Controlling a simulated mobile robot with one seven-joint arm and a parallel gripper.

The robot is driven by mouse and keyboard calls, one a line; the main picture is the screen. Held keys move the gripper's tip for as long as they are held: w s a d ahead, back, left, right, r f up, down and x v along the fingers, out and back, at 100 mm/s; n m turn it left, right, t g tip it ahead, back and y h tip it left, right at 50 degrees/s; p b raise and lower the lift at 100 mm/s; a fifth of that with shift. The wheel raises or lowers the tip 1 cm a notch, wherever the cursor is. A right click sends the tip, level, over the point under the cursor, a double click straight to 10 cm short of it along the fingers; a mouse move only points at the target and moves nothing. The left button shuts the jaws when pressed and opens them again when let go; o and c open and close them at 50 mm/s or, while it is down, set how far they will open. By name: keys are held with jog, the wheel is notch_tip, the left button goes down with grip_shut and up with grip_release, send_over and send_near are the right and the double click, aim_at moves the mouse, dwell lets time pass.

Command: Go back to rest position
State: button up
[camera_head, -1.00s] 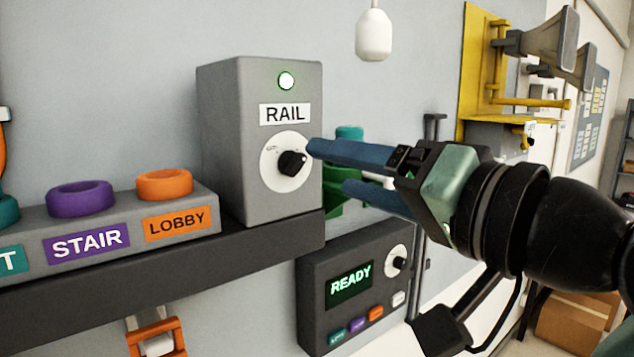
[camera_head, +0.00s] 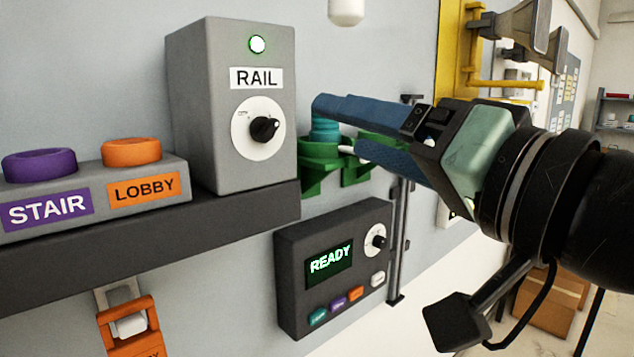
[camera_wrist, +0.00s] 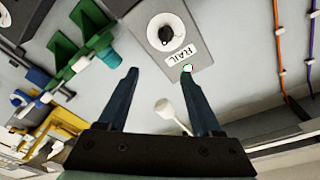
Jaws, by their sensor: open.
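My gripper (camera_head: 335,125) has blue fingers and is in front of the wall, to the right of the grey RAIL box (camera_head: 245,165). Its fingers are apart with nothing between them, and the wrist view also shows the open fingers (camera_wrist: 165,85). The RAIL box has a lit green-white lamp (camera_head: 257,44) and a black knob (camera_head: 264,129) on a white dial. The fingertips are apart from the knob. In the wrist view the knob (camera_wrist: 166,35) shows beyond the fingers, near the top.
A dark panel reading READY (camera_head: 335,270) is below the gripper. Green holders (camera_head: 320,165) are on the wall behind the fingers. A yellow bracket (camera_head: 455,60) with grey horns (camera_head: 530,30) is at the right. STAIR and LOBBY buttons (camera_head: 132,152) are at the left on a dark shelf (camera_head: 150,225).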

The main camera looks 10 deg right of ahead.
jog(key=s+a+r+n+t+h+b, duration=0.1)
jog(key=s+a+r+n+t+h, duration=0.1)
jog(key=s+a+r+t+h, duration=0.2)
jog(key=s+a+t+h, duration=0.3)
jog(key=t+h, duration=0.2)
jog(key=t, duration=0.1)
jog(key=shift+a, duration=0.15)
jog(key=shift+s, duration=0.1)
dwell(0.4)
